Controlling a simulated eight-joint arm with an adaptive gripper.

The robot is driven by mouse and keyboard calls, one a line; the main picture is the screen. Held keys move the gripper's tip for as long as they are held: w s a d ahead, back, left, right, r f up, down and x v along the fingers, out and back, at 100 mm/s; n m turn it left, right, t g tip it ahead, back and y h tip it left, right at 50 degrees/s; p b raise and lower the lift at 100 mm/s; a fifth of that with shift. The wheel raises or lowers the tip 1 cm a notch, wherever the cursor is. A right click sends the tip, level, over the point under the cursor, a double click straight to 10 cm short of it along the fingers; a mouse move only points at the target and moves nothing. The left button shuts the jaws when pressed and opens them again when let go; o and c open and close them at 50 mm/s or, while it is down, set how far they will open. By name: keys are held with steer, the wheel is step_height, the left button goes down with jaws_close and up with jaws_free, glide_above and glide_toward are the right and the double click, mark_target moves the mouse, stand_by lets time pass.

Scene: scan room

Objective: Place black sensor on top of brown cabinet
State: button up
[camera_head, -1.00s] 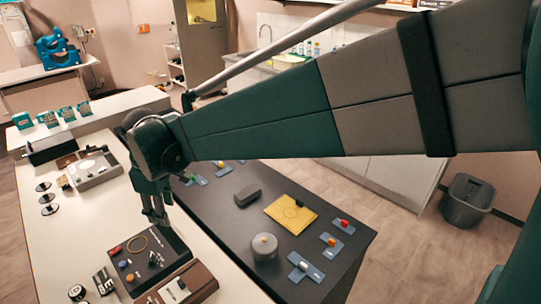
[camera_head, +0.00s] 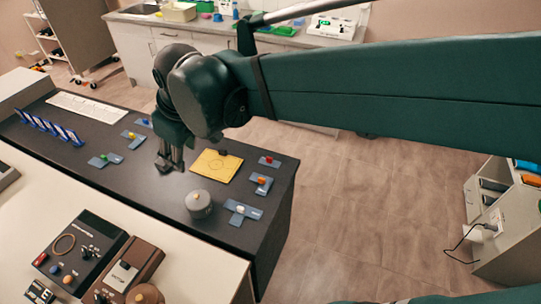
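My gripper (camera_head: 170,163) points down over the black bench, left of the yellow clipboard (camera_head: 216,168). Its fingers are small and dark here, and I cannot tell whether they are open or shut on something. The dark block that lay left of the clipboard, possibly the black sensor, cannot be made out now; the gripper covers that area. A tall brownish-grey unit (camera_head: 77,36) stands at the upper left. I cannot tell whether it is the brown cabinet.
A round grey pot (camera_head: 199,204) stands below the clipboard. Blue pieces with coloured knobs lie around, and a white keyboard (camera_head: 100,114) lies at the far left. Control boxes stand on the white table (camera_head: 195,265). Open floor (camera_head: 350,215) lies right of the bench.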

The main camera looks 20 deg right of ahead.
steer(key=s+d+f+m+t+h, duration=0.1)
steer(key=s+d+m, duration=0.3)
steer(key=d, duration=0.7)
steer(key=s+d+f+m+t, duration=0.2)
steer(key=s+d+f+m, duration=0.1)
steer(key=s+d, duration=0.5)
steer(key=d+m, duration=0.1)
steer(key=d, duration=0.2)
steer(key=shift+s+d+m+h, duration=0.2)
steer(key=shift+d+m+h, duration=0.1)
steer(key=shift+d+h, duration=0.1)
